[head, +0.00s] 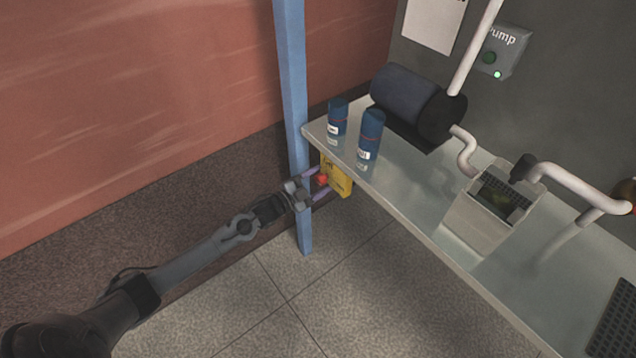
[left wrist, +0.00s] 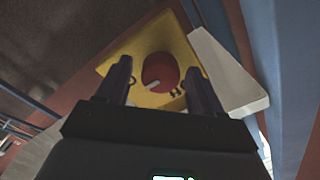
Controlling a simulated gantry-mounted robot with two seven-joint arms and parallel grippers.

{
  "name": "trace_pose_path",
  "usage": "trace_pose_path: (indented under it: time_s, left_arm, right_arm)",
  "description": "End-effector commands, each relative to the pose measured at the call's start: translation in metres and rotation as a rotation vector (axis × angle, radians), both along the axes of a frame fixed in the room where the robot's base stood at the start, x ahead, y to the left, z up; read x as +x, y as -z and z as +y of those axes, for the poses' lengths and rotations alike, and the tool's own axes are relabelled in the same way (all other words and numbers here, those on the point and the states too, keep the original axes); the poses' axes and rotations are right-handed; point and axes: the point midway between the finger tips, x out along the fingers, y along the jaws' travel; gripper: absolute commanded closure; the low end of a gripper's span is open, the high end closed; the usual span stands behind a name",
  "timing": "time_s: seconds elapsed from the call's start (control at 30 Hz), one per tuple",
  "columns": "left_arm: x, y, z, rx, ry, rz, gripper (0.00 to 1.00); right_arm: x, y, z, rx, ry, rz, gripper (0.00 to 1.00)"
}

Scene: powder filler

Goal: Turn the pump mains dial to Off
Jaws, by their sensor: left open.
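The pump mains dial is a red knob (head: 322,180) on a yellow plate (head: 342,184), below the table's left end beside the blue post. In the left wrist view the red knob (left wrist: 160,72) has a pale pointer mark at its lower left, and the yellow plate (left wrist: 150,38) carries partly hidden lettering. My left gripper (head: 316,182) is open, its two fingers on either side of the knob. In the left wrist view the fingertips (left wrist: 160,70) flank the knob with gaps visible; I cannot tell whether they touch it. My right gripper is not in view.
A blue post (head: 291,80) stands close by my left gripper. The table (head: 405,195) holds two blue cans (head: 370,135), a dark motor (head: 405,97) and a metal box (head: 485,220). A pump box (head: 498,52) with a lit green lamp hangs on the wall. The floor in front is clear.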

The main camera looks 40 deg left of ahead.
Motion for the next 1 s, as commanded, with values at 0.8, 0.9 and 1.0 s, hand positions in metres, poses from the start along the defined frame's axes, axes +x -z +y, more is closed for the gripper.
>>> trace_pose_path:
  time_s: [0.8,0.9,1.0]
  left_arm:
    - [0.0014,-0.0002,-0.0005,-0.001,0.001,0.001,0.87]
    - [0.0015,-0.0007,-0.0006,-0.006,0.001,0.001,0.87]
    - [0.0016,-0.0016,-0.0007,-0.024,0.001,0.005,0.87]
  right_arm:
    - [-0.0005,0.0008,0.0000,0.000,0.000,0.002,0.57]
    - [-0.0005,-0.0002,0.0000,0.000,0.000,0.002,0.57]
    - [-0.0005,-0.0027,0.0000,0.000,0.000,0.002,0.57]
